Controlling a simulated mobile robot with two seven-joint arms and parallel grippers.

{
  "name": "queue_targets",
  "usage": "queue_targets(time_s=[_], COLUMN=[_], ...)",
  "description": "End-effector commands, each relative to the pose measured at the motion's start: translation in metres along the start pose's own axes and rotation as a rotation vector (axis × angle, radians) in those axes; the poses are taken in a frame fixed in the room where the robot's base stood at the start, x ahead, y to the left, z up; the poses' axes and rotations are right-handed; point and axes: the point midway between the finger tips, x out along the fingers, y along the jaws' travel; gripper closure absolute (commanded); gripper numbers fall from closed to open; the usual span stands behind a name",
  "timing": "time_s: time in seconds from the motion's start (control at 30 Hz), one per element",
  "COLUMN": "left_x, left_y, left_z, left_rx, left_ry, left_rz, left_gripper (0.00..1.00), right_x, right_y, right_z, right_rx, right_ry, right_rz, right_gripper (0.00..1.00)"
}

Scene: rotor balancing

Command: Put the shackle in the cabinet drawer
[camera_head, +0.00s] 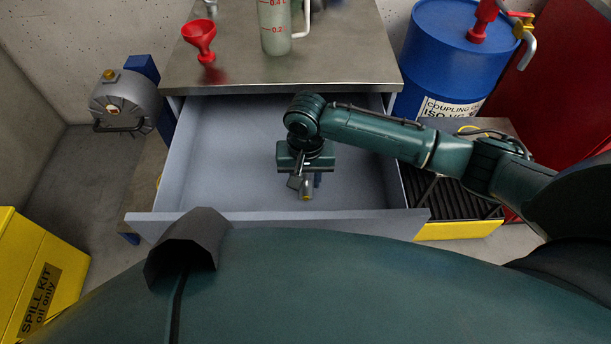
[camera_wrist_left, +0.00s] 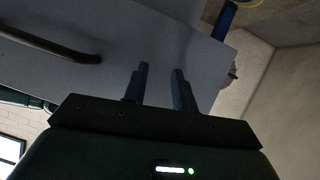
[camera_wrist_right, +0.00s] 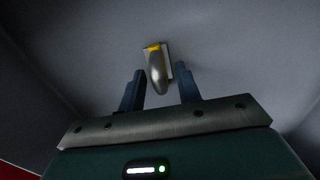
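The shackle (camera_head: 306,188), a small silver metal piece with a yellow part, is inside the open cabinet drawer (camera_head: 235,150), near the middle. It also shows in the right wrist view (camera_wrist_right: 157,70). My right gripper (camera_head: 305,182) reaches down into the drawer right at the shackle. In the right wrist view its fingers (camera_wrist_right: 160,88) are apart, with the shackle between and just beyond the tips and gaps on both sides. My left gripper (camera_wrist_left: 159,85) is open and empty, facing a grey panel with a dark handle (camera_wrist_left: 50,42); it is hidden in the head view.
The metal cabinet top (camera_head: 340,65) holds a red funnel (camera_head: 200,38) and a measuring jug (camera_head: 274,28). A blue drum (camera_head: 440,55) stands to the right, a motor (camera_head: 125,98) to the left. A yellow spill kit box (camera_head: 35,270) is at the lower left. The drawer around the shackle is clear.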

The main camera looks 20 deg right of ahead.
Motion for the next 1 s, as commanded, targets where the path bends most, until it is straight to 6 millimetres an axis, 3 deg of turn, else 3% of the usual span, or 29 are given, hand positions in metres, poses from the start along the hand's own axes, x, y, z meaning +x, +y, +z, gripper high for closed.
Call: queue_targets(time_s=[0.17,0.67,1.0], left_x=[-0.001,-0.031,-0.045], left_y=[0.001,0.009,-0.014], left_z=[-0.006,-0.047,-0.047], left_rx=[0.004,0.125,0.107], left_ry=[0.005,-0.068,-0.169], left_rz=[-0.001,-0.028,-0.105], left_gripper=[0.73,0.73,0.73], right_x=[-0.009,-0.072,-0.111], right_y=[0.000,0.000,0.000], right_z=[0.000,0.001,0.001], right_rx=[0.000,0.001,0.001], right_ry=[-0.001,-0.002,-0.003], right_rz=[0.000,-0.001,0.000], right_gripper=[0.66,0.66,0.66])
